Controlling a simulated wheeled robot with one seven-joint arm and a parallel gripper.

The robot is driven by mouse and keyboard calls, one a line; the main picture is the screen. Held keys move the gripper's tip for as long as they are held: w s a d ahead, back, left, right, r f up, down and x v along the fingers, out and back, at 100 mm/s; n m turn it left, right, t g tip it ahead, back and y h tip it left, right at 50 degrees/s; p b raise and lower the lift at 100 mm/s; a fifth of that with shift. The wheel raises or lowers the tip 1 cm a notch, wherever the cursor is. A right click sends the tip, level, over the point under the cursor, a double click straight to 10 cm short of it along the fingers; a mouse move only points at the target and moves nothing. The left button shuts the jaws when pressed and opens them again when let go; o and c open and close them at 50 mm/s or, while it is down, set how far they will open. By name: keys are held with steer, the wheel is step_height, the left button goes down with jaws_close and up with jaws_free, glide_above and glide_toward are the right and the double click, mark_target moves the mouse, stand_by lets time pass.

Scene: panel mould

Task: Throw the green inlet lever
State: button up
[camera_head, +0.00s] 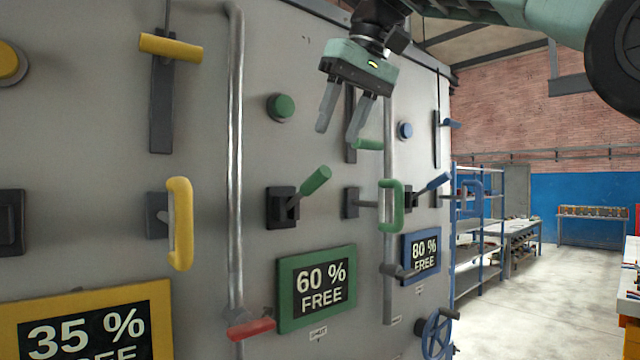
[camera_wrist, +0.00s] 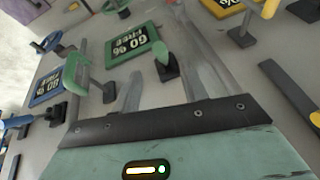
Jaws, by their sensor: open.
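A green lever (camera_head: 316,181) with a rounded grip sticks out from a dark base on the grey panel, above the green "60 % FREE" sign (camera_head: 316,288). It tilts up and to the right. In the wrist view the same lever (camera_wrist: 161,56) shows between and beyond the fingers, beside the sign (camera_wrist: 137,48). My gripper (camera_head: 337,134) is open and empty, above the lever in the head view, with its fingers pointing down. Nothing touches the lever that I can see.
A green D-handle (camera_head: 397,205) and a green slider handle (camera_head: 367,144) stand close on the right. A green button (camera_head: 281,107) is at the upper left. A metal pipe (camera_head: 236,150) runs down the left, with a red handle (camera_head: 250,329). A blue lever (camera_head: 433,183) is farther right.

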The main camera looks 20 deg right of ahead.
mark_target(320, 177)
steer(key=x, duration=0.9)
steer(key=shift+a+f, duration=0.15)
steer(key=shift+w, duration=0.1)
jaws_close()
